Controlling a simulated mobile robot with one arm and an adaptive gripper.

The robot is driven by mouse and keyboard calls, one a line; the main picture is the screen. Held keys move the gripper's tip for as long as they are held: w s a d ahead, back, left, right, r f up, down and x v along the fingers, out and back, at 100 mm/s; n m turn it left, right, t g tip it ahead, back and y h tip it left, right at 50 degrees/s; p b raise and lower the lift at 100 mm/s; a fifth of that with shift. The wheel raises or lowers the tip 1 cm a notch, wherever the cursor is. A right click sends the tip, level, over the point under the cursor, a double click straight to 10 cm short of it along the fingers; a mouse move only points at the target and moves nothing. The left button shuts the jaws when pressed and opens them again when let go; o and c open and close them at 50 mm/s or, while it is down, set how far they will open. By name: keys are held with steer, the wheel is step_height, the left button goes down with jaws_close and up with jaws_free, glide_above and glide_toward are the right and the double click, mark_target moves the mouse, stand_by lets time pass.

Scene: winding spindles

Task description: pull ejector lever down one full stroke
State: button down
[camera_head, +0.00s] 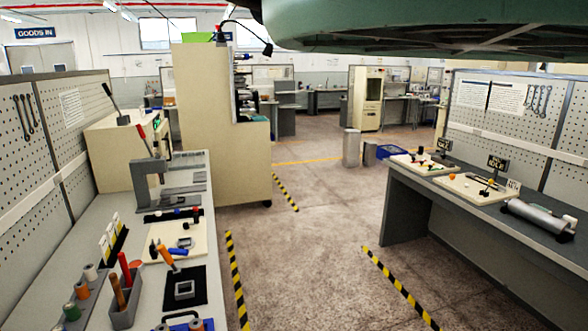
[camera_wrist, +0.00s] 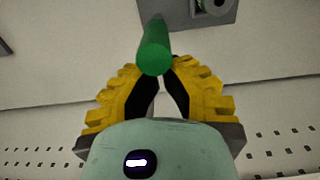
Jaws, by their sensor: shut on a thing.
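In the wrist view, a green round-ended handle (camera_wrist: 155,50) sits between the tips of my gripper (camera_wrist: 158,76). It looks like a lever grip. My yellow-padded fingers are shut on it, close to its rounded end. Its far end runs up toward a dark grey plate (camera_wrist: 185,12) at the top edge. The rest of the lever is hidden or out of frame. My gripper does not show in the head view, so I cannot tell there which lever it holds.
In the wrist view, a pale wall and a perforated panel (camera_wrist: 285,150) lie behind. In the head view, a left bench (camera_head: 150,290) carries tools, spools and a grey press (camera_head: 148,175). A cream cabinet (camera_head: 230,165) stands beyond it. The floor aisle (camera_head: 300,240) is clear.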

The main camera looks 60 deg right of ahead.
steer(key=shift+w+a+f+b, duration=0.2)
steer(key=shift+w+a+b, duration=0.4)
steer(key=shift+b, duration=1.05)
step_height(320, 180, up, 9)
steer(key=p, duration=0.5)
steer(key=shift+w+a, duration=0.25)
steer(key=shift+a, duration=0.15)
